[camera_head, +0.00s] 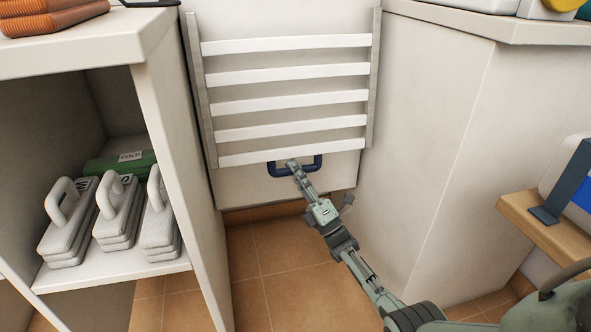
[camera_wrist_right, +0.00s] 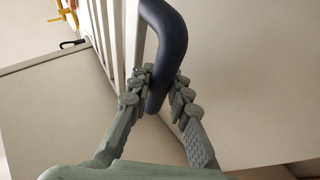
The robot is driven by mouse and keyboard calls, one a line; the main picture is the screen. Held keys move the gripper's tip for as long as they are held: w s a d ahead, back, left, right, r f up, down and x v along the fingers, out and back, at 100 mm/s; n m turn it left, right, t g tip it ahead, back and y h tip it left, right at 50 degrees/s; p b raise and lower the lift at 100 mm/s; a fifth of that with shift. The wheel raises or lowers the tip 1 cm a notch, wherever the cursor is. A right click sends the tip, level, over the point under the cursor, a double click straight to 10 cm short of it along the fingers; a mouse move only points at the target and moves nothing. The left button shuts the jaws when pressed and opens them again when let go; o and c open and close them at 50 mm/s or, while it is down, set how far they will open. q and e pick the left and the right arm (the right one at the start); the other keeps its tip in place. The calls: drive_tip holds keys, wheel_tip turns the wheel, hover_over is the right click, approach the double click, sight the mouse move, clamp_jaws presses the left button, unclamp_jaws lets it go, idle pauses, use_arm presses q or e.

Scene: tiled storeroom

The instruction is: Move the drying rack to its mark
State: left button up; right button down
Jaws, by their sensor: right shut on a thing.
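The drying rack (camera_head: 288,103) is a panel of white slats between two grey side rails, standing upright against the pale wall between two cabinets. A dark blue handle (camera_head: 281,167) sits at its lower edge. My right gripper (camera_head: 293,165) is shut on this handle. In the right wrist view, the fingers (camera_wrist_right: 165,88) close around the thick blue handle (camera_wrist_right: 166,50), with the white slats (camera_wrist_right: 112,30) to its left. My left gripper is not in view. I cannot make out the mark.
Tiled floor (camera_head: 265,262) below is clear.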

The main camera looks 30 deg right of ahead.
drive_tip(key=shift+f, duration=0.25)
drive_tip(key=c, duration=1.6)
unclamp_jaws()
drive_tip(key=shift+o, duration=0.9)
drive_tip(key=shift+r, duration=0.1)
drive_tip(key=shift+s, duration=0.1)
drive_tip(key=v, duration=1.2)
